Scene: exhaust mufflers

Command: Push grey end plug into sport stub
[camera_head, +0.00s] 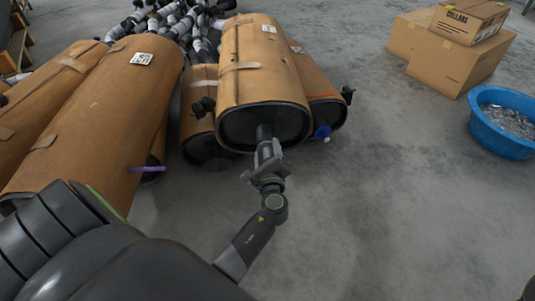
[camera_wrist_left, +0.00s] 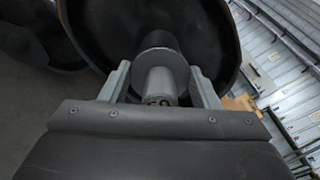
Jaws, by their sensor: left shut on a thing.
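The grey end plug (camera_wrist_left: 157,82), a light grey cylinder with a wider round flange, sits between the fingers of my left gripper (camera_wrist_left: 160,88). It is in line with a dark pipe stub (camera_wrist_left: 158,41) on the black end face of a muffler; I take this for the sport stub. The flange covers the stub's mouth, so I cannot tell how deep the plug sits. In the head view my left gripper (camera_head: 267,160) is at the front of the top middle brown-wrapped muffler (camera_head: 262,70), at its dark stub (camera_head: 264,132). My right gripper is not in view.
More wrapped mufflers (camera_head: 115,95) lie to the left, and others are beneath and beside the middle one. A blue cap (camera_head: 322,132) and a purple piece (camera_head: 147,169) stick out. Cardboard boxes (camera_head: 450,60) and a blue tub (camera_head: 497,138) stand right. The floor between is clear.

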